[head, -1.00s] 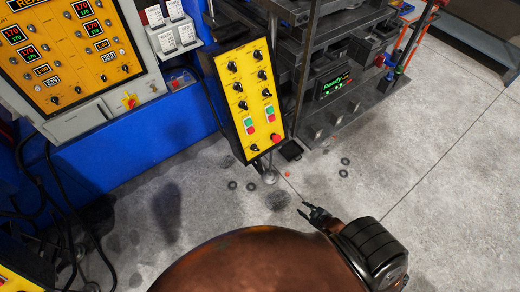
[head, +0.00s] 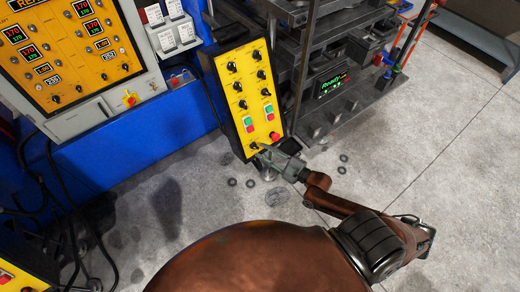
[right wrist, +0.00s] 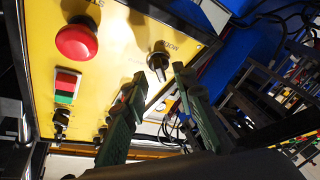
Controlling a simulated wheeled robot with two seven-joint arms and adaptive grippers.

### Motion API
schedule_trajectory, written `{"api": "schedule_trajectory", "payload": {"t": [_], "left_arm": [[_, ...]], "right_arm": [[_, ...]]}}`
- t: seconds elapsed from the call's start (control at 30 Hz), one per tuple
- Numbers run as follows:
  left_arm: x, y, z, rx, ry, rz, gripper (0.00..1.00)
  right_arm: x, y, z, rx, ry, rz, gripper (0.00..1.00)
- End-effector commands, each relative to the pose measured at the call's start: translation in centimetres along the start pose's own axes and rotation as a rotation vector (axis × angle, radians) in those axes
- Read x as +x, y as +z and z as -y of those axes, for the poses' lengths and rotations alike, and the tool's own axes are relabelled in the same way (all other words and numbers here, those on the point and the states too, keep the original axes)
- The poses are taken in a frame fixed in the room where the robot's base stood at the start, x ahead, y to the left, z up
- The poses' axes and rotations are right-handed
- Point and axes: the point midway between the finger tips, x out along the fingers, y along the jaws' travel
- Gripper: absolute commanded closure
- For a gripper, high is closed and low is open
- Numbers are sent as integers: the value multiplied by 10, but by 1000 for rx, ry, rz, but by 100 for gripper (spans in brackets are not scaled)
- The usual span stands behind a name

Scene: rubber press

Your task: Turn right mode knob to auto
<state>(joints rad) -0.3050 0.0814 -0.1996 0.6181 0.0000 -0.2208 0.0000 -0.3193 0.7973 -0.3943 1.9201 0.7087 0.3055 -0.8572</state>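The yellow control panel (head: 247,95) carries several black knobs and coloured buttons. Its bottom black knob (head: 254,146) is partly covered by my right gripper (head: 264,151). In the right wrist view this black knob (right wrist: 158,58) stands on the yellow face beside lettering that seems to begin with "MOD". The fingers of my right gripper (right wrist: 160,76) are apart, one on each side below the knob in that picture, with no clear contact. The knob's exact setting is hard to read. My left gripper is not in view.
A red mushroom button (right wrist: 75,40) sits beside the knob; it also shows in the head view (head: 275,137). Red and green buttons (right wrist: 65,87) are nearby. A larger yellow panel (head: 70,50) is at left. Bare concrete floor (head: 420,150) lies at right.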

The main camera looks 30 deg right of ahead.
Motion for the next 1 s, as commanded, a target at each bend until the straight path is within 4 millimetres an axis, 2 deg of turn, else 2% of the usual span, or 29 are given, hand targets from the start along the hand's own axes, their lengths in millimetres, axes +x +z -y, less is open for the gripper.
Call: {"api": "schedule_trajectory", "payload": {"t": [0.03,0.2,0.5,0.87,1.0], "left_arm": [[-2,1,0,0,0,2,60],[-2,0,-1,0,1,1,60],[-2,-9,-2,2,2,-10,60],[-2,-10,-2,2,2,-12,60],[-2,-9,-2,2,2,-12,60]], "right_arm": [[7,-1,-1,0,2,-2,75],[20,0,0,0,0,1,75],[22,1,0,0,-1,2,75],[22,1,0,0,-1,1,99],[22,0,0,0,0,1,100]]}}
